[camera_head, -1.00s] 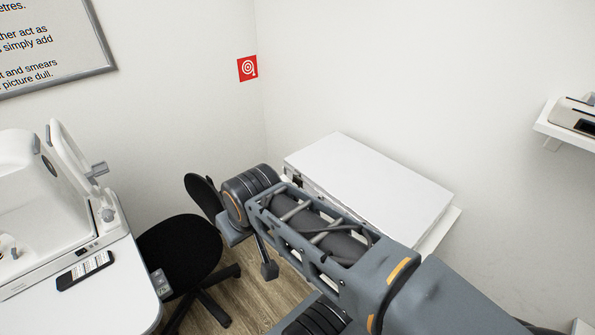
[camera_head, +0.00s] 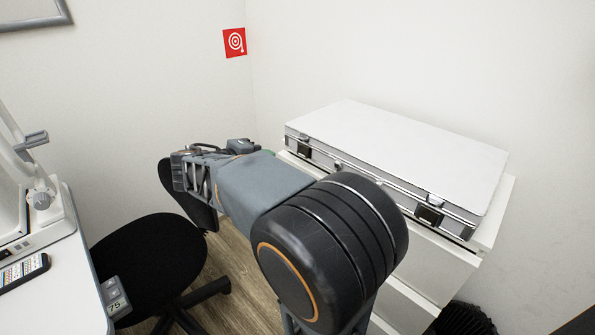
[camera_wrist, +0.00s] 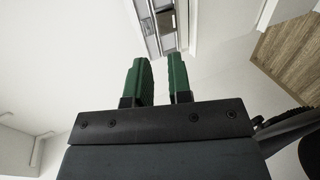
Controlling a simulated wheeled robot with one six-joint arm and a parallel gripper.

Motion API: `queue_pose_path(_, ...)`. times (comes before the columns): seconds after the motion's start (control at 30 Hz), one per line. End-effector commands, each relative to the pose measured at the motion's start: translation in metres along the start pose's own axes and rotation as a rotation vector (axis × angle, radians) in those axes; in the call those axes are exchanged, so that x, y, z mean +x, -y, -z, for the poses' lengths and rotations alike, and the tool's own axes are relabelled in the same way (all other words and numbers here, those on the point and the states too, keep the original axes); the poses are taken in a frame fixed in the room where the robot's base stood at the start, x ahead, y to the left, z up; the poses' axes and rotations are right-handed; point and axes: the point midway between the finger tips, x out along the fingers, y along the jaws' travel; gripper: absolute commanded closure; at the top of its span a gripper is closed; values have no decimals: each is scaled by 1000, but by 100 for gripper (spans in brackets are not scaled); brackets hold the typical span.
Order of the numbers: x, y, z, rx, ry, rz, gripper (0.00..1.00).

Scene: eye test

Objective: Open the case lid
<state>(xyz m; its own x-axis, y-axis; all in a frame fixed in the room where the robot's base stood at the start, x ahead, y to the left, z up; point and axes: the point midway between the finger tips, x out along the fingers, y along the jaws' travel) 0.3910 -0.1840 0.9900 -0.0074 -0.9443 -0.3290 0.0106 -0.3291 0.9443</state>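The silver-edged case (camera_head: 400,150) with a white lid lies flat and shut on a white drawer cabinet (camera_head: 425,262). Two latches show on its front edge: a left one (camera_head: 304,149) and a right one (camera_head: 430,211). I cannot tell whether they are fastened. In the wrist view my gripper (camera_wrist: 161,60) has two green fingers with a gap between them and nothing in it. A metal-edged strip with a dark part, apparently the case's front edge (camera_wrist: 158,22), shows beyond the fingertips. In the head view the gripper is mostly hidden by my arm, near the case's left end.
A black office chair (camera_head: 150,265) stands left of the cabinet, close to my arm. A white table (camera_head: 75,285) with an eye-test device (camera_head: 42,205) is at the far left. Walls close in behind the case. A dark ribbed object (camera_head: 463,320) stands at the bottom right.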

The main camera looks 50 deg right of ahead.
Motion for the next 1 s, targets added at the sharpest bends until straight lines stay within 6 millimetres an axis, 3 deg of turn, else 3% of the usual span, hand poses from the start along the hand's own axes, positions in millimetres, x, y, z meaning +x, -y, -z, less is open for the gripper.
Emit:
queue_pose_path(0.03, 11, 19, 9, -3, 5, -62, 81)
queue_pose_path(0.33, 23, 22, 37, 10, 5, -304, 81)
queue_pose_path(0.57, 43, 12, 40, 15, 7, -338, 81)
queue_pose_path(1.0, 120, -14, 40, 13, 6, -337, 81)
